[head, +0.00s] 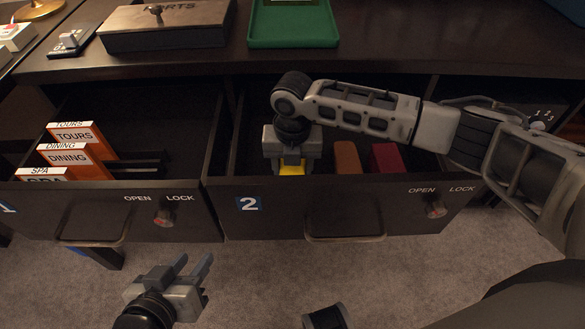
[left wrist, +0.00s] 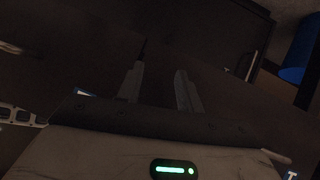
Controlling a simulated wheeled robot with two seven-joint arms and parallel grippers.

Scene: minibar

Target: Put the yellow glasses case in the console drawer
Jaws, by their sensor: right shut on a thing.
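The yellow glasses case (head: 292,168) shows as a small yellow patch inside the open console drawer marked 2 (head: 275,215). My right gripper (head: 292,165) reaches down into that drawer and is shut on the case. Most of the case is hidden behind the gripper and the drawer front, so I cannot tell whether it touches the drawer floor. My left gripper (head: 195,268) is open and empty, low in front of drawer 1. In the left wrist view its two fingers (left wrist: 160,85) stand apart with nothing between them.
A brown case (head: 347,157) and a dark red case (head: 386,158) are in drawer 2, right of my gripper. Open drawer 1 (head: 130,205) holds orange brochures (head: 80,145). A green tray (head: 292,25) and a box (head: 165,25) stand on the console top.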

